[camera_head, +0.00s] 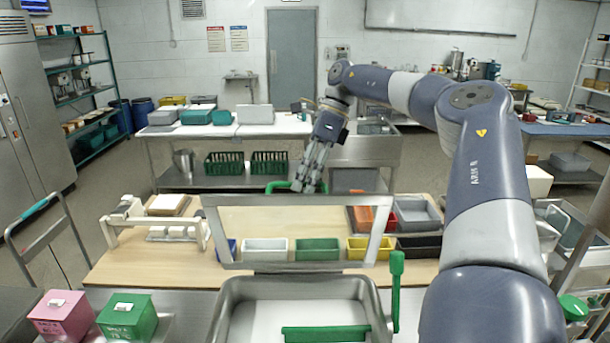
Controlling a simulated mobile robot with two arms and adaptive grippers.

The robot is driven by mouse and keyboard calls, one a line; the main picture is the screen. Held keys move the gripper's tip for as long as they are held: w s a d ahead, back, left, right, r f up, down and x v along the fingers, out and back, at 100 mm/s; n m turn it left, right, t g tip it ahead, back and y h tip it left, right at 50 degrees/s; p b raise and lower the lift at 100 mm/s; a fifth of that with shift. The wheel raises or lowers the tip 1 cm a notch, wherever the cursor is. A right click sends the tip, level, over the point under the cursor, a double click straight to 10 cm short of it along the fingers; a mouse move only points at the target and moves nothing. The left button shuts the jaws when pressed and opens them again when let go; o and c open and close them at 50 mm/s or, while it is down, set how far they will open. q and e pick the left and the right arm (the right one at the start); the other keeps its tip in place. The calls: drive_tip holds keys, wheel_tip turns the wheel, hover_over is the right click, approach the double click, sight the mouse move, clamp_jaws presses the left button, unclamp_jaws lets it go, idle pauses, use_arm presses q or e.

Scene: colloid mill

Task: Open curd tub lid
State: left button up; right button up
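The curd tub appears to be the steel basin (232,300) at the bottom centre, with a pale inside. Its lid seems to be the grey-framed clear panel (378,232) standing raised at the basin's far edge, tilted away from me. A green handle (277,186) is at the lid's top edge. My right gripper (307,183) reaches down at this handle, and its fingers overlap the handle's right part. I cannot tell whether they are closed around it. My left gripper is not in view.
Behind the lid is a wooden-topped table (130,262) with a white bin (265,249), a green bin (317,249) and a white press-like device (125,220). A green lever (396,290) stands right of the basin. Pink (62,314) and green (128,316) boxes are at lower left.

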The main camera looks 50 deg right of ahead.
drive_tip(key=shift+w+d+r, duration=0.1)
drive_tip(key=shift+w+r, duration=0.1)
drive_tip(key=shift+w, duration=0.05)
idle(0.4)
idle(0.3)
drive_tip(key=v, duration=0.7)
drive_tip(key=shift+r, duration=0.25)
drive_tip(key=shift+d, duration=0.2)
drive_tip(key=shift+a+f, duration=0.1)
